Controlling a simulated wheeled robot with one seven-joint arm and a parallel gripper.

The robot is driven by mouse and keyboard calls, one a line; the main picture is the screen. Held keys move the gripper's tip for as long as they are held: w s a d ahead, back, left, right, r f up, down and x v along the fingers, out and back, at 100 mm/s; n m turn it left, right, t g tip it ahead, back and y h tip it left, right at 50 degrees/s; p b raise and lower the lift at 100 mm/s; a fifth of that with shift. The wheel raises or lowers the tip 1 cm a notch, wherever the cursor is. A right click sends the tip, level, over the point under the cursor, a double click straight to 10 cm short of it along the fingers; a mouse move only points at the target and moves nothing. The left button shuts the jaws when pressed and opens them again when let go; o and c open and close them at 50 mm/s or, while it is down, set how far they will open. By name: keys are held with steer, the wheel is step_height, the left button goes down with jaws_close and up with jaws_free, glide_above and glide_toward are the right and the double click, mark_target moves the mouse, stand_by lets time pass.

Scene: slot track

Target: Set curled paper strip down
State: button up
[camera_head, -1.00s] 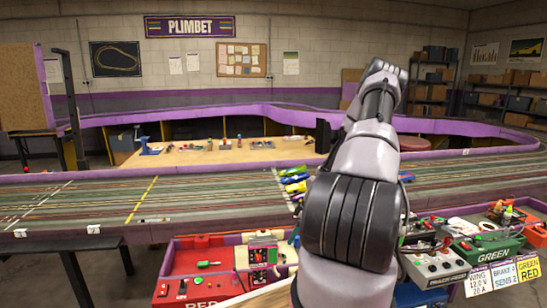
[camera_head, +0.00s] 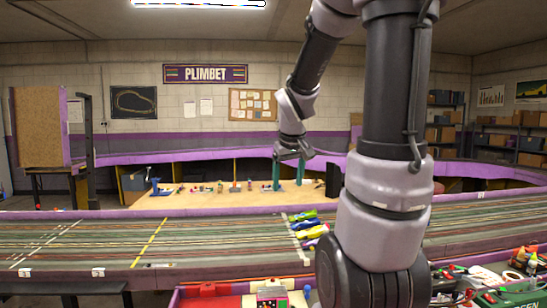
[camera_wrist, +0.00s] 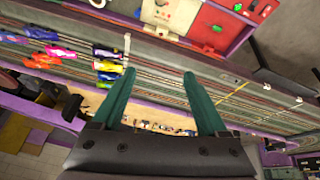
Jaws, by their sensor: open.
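My gripper (camera_head: 288,186) is raised over the far side of the track, its two teal fingers pointing down and spread apart. In the wrist view the fingers (camera_wrist: 160,75) are wide open, and I see nothing held between them. I cannot make out the curled paper strip for certain in either view. A pale, curved piece (camera_head: 484,276) lies among clutter at the lower right of the head view, too small to identify.
The multi-lane slot track (camera_head: 200,236) crosses the view. Several coloured cars (camera_head: 312,231) stand by a white line on it. A wooden worktable (camera_head: 200,199) with small items is behind. A red box (camera_head: 205,298) is at the near edge.

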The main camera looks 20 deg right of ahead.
steer(key=s+a+r+m+t+y, duration=0.1)
steer(key=s+a+r, duration=0.3)
steer(key=s+a, duration=0.1)
steer(key=s+a+r+m+t+y, duration=0.1)
steer(key=s+a+r+m+y, duration=0.1)
steer(key=s+a+r, duration=0.3)
steer(key=s, duration=0.3)
steer(key=shift+m+y, duration=0.3)
steer(key=shift+t, duration=0.3)
